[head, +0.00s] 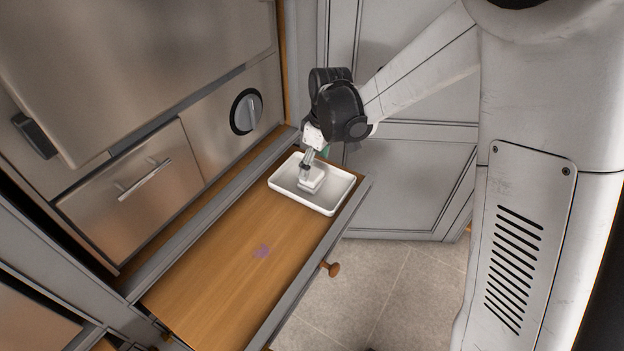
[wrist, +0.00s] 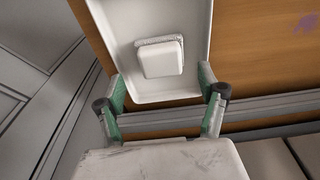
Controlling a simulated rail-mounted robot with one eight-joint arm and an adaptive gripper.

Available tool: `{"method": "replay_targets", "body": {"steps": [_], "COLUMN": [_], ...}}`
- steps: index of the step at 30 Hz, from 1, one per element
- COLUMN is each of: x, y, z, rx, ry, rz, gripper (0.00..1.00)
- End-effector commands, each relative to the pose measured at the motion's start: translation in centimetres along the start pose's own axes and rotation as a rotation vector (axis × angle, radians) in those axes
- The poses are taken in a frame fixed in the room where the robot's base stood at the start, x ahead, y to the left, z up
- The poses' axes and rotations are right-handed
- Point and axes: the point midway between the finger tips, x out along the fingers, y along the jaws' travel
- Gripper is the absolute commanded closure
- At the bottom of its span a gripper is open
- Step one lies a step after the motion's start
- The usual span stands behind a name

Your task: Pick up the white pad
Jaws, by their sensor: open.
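The white pad (wrist: 161,57) is a small block with rounded corners, lying inside a shallow white tray (wrist: 126,68) in the wrist view. In the head view the pad (head: 313,183) lies near the middle of the tray (head: 329,207), partly covered by my gripper (head: 306,172). The pad shows beyond the fingertips. I cannot tell the exact height of the fingers above the pad.
The tray stands at the far end of an open drawer with a wooden bottom (head: 215,275). A purple mark (head: 262,251) lies on the bare wood. The drawer's front edge carries a round wooden knob (head: 331,269). A metal-fronted cabinet with a dial (head: 247,111) rises at the left.

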Motion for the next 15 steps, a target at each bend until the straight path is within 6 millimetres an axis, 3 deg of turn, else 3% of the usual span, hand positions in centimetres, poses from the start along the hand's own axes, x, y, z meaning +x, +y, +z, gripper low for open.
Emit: {"method": "replay_targets", "body": {"steps": [9, 15], "x": [4.1, 4.9], "y": [-0.1, -0.1], "z": [0.0, 0.0], "rx": [-0.001, 0.000], "ry": [0.000, 0.000], "rz": [0.000, 0.000], "gripper": [0.29, 0.29]}}
